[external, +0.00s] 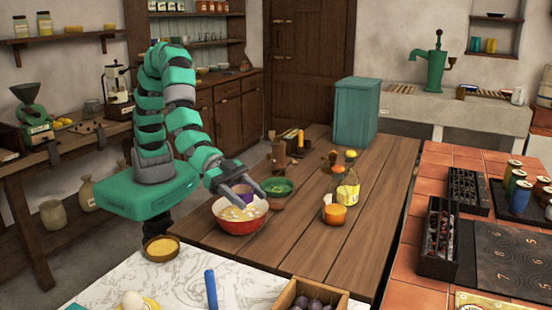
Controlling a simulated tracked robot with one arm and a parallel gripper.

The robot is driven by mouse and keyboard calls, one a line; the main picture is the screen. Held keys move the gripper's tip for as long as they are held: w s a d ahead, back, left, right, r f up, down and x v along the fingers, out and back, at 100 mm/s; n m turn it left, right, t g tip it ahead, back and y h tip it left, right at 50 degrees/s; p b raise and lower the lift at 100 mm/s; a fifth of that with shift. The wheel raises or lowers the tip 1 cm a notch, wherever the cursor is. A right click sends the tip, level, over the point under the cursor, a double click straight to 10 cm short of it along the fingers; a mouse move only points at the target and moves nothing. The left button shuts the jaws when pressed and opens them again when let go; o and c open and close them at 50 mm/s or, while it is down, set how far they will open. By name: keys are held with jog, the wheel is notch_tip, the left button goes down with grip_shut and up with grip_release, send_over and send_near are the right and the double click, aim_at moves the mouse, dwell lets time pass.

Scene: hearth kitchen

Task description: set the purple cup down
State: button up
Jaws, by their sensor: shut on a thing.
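My gripper (252,192) reaches down from the left over the near part of the wooden table. It is shut on the purple cup (241,188), which shows only in part behind and between the fingers. The cup is just above or behind the red bowl (241,225) with pale contents. I cannot tell from this view whether the cup touches the bowl or the table.
A green bowl (277,187) stands close to the right of my gripper. An orange cup (334,215) and an oil bottle (347,189) stand further right. The wooden table (300,245) has bare boards in front. A teal box (355,112) stands at its far end.

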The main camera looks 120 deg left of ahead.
jog(key=shift+n+y, duration=0.7)
jog(key=shift+y, duration=0.1)
jog(key=s+d+f, duration=0.2)
jog(key=s+d, duration=0.2)
jog(key=s+d+f, duration=0.2)
jog(key=s+d, duration=0.2)
jog(key=s+d+f, duration=0.2)
jog(key=s+d, duration=0.2)
jog(key=shift+s+d+f, duration=0.1)
jog(key=shift+s+f, duration=0.3)
jog(key=shift+n+y, duration=0.3)
jog(key=shift+y, duration=0.1)
jog(key=s, duration=0.2)
jog(key=s+d+f, duration=0.1)
jog(key=s, duration=0.3)
jog(key=shift+d+f, duration=0.15)
jog(key=shift+f, duration=0.15)
jog(key=s+a+y, duration=0.1)
jog(key=s, duration=0.7)
jog(key=shift+s+f+n, duration=0.15)
jog(key=shift+f+n, duration=0.1)
jog(key=shift+n, duration=0.15)
jog(key=b, duration=0.2)
send_over(139, 283)
jog(key=shift+s+a+f, duration=0.45)
jog(key=shift+f, duration=0.25)
jog(key=f, duration=0.2)
jog(key=shift+w+d+f, duration=0.3)
jog(key=shift+w+d, duration=0.1)
jog(key=shift+f, duration=0.3)
